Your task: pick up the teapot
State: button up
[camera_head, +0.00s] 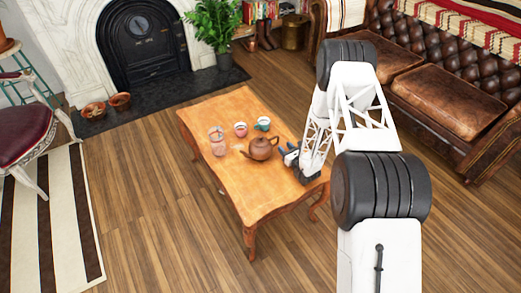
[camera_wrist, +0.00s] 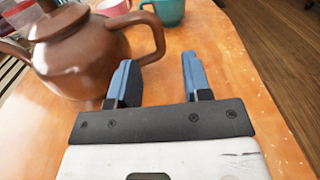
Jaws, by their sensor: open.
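The brown teapot (camera_head: 262,148) stands upright on the wooden table (camera_head: 262,199). In the wrist view the teapot (camera_wrist: 78,58) is at the upper left, with its looped handle reaching right toward my fingers. My gripper (camera_wrist: 158,82) has two blue fingers set apart, with nothing between them but bare table. The left finger is close to the teapot's handle and body; I cannot tell whether it touches. In the head view my gripper (camera_head: 291,156) is just right of the teapot, low over the table.
A teal cup (camera_head: 263,124), a pinkish-red cup (camera_head: 240,129) and a pinkish glass jar (camera_head: 217,144) stand behind and left of the teapot. The teal cup also shows beyond my fingers (camera_wrist: 170,11). The table's near end is clear. A leather sofa (camera_head: 445,95) is at the right.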

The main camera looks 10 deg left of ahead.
aim_at(277, 142)
jog(key=shift+x, duration=0.9)
jog(key=shift+w+a, duration=0.1)
jog(key=shift+x, duration=2.45)
grip_shut()
jog(key=shift+r, duration=0.1)
